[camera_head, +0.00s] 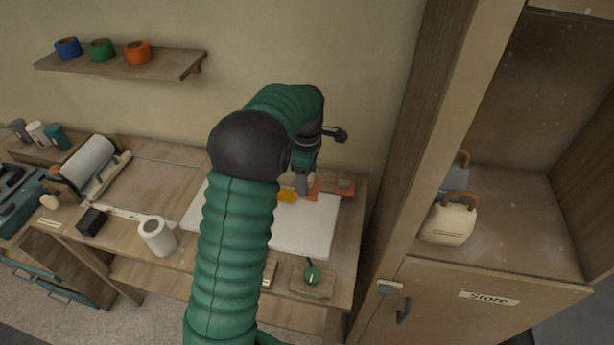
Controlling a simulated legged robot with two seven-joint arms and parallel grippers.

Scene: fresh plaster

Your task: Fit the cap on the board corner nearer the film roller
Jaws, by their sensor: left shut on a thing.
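The white board (303,226) lies flat on the workbench, its middle and part of its left side hidden behind my left arm. My left gripper (303,188) is over the board's far edge, pointing down and shut on a small orange-red piece (315,189) that looks like the cap. A yellow-orange piece (287,196) shows just left of the fingers; I cannot tell whether it touches them. The film roller (88,158), a pale roll in a wooden holder, stands at the bench's left end. A pale part of the board shows left of my arm (195,212). My right gripper is not in view.
A white paper-like roll (157,236) and a black block (91,222) stand on the bench's front left. A reddish block (345,187) is beyond the board. A green-knobbed tool (312,275) is at the front. A cabinet (490,285) bounds the right.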

